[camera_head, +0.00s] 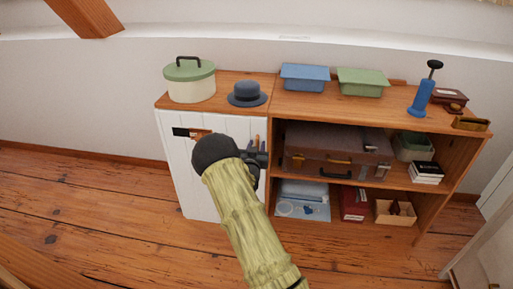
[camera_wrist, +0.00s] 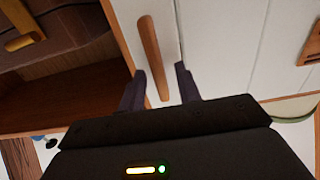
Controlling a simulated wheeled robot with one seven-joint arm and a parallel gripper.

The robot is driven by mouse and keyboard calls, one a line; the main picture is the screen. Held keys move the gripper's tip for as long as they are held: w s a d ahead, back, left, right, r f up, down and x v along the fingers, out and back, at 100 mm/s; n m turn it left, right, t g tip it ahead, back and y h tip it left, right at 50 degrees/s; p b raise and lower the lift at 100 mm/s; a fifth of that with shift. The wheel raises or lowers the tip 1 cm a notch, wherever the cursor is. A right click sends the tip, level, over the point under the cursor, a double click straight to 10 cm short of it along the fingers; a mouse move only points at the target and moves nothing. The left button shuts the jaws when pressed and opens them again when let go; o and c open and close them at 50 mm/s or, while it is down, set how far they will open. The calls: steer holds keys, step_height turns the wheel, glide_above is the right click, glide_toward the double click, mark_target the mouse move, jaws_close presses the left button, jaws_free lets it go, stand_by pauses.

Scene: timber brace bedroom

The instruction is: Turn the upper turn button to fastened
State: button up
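The upper turn button (camera_wrist: 152,55) is a slim wooden bar on the white cabinet front, beside the open shelves. In the wrist view it stands nearly upright, slightly tilted, roughly along the seam at the white door's (camera_wrist: 220,50) edge rather than straight across it. My gripper (camera_wrist: 160,76) is open, with one dark finger on each side of the bar's near end. Gaps show between fingers and bar, so it is not clamped. In the head view my gripper (camera_head: 257,157) is at the door's upper right edge, and my arm hides part of the white door (camera_head: 180,165).
Right of the door, open shelves hold a brown suitcase (camera_head: 305,148), a red box (camera_head: 353,203) and other boxes. On the wooden top (camera_head: 300,107) stand a green-lidded pot (camera_head: 190,85), a blue hat (camera_head: 247,96) and bins. The floor (camera_head: 90,200) at left is clear.

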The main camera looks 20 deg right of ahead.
steer(key=shift+c, duration=0.4)
steer(key=c, duration=0.4)
steer(key=shift+s+d+f, duration=0.1)
jaws_close()
steer(key=shift+n, duration=0.3)
steer(key=shift+w+a+f+n+p, duration=0.2)
steer(key=shift+a+f+n, duration=0.1)
steer(key=shift+n, duration=2.55)
steer(key=shift+w+a+f+n+p, duration=0.1)
steer(key=shift+a+f+n+p, duration=0.15)
steer(key=shift+n, duration=2.65)
steer(key=shift+w+a+f+n+p, duration=0.15)
steer(key=shift+a+f+n, duration=0.2)
steer(key=shift+n, duration=2.5)
